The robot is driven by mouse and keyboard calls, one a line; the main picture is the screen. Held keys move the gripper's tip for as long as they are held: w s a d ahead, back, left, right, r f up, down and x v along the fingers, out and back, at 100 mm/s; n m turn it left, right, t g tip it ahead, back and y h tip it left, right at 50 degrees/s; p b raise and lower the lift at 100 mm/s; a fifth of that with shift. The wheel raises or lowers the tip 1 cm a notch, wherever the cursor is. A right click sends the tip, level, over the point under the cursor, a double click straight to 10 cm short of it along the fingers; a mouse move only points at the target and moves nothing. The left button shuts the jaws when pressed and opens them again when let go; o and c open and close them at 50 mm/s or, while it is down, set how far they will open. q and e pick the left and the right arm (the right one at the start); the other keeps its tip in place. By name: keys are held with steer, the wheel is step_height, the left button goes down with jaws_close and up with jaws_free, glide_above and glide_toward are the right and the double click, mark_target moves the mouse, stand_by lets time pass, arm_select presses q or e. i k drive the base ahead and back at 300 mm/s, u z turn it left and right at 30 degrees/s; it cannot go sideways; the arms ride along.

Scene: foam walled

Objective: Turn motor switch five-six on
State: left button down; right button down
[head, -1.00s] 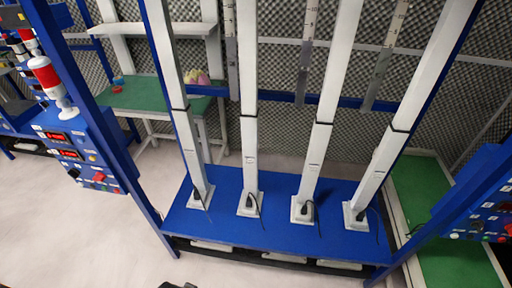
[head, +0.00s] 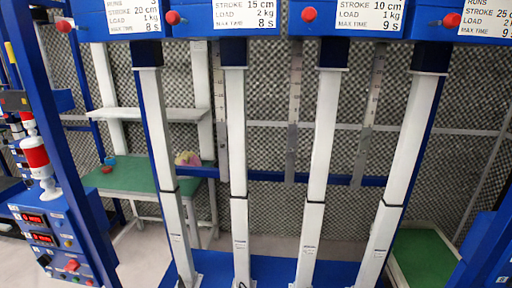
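A blue control box (head: 50,232) with two red digital displays and a red switch or knob (head: 71,265) stands at the lower left in the head view. Its labels are too small to read, so I cannot tell which control is motor switch five-six. Part of another blue panel (head: 497,250) shows at the right edge. Blue motor boxes (head: 235,16) with red round buttons (head: 309,14) and stroke and load labels run along the top, above white columns. Neither of my grippers is in view.
Several white columns (head: 238,130) stand on a blue base (head: 268,266). A green-topped table (head: 135,175) with small colored objects is behind left, and a green surface (head: 425,258) is at the right. A red-and-white signal light (head: 36,158) stands on the left box.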

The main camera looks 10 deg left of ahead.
mark_target(73, 266)
steer(key=u, duration=1.7)
